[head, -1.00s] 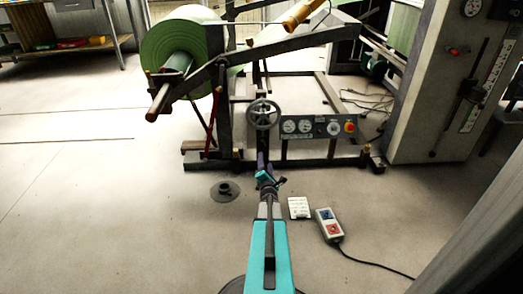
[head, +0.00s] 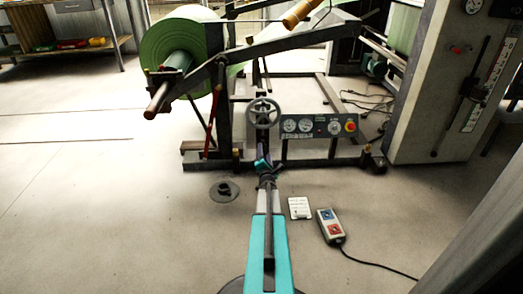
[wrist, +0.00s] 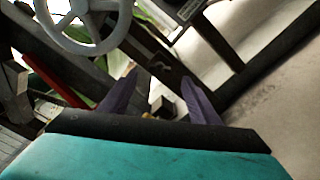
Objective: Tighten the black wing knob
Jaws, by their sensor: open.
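My gripper (wrist: 160,74) is open, with two dark purple fingers spread apart and nothing held between them. In the head view my gripper (head: 264,160) is small and sits in front of the dark machine frame, below the handwheel. A small black shape on a dark frame beam, which looks like the black wing knob (wrist: 161,67), shows between the fingertips in the wrist view. Its wings are too dark and small to make out clearly. I cannot tell whether the fingers touch it. In the head view I cannot make the knob out behind my arm.
A grey handwheel (head: 263,113) is just above my gripper, and shows at upper left in the wrist view (wrist: 88,22). A gauge panel (head: 318,126) is to the right. A green roll (head: 180,50) hangs upper left. A dark disc (head: 225,190) and a pendant (head: 330,225) with cable lie on the floor.

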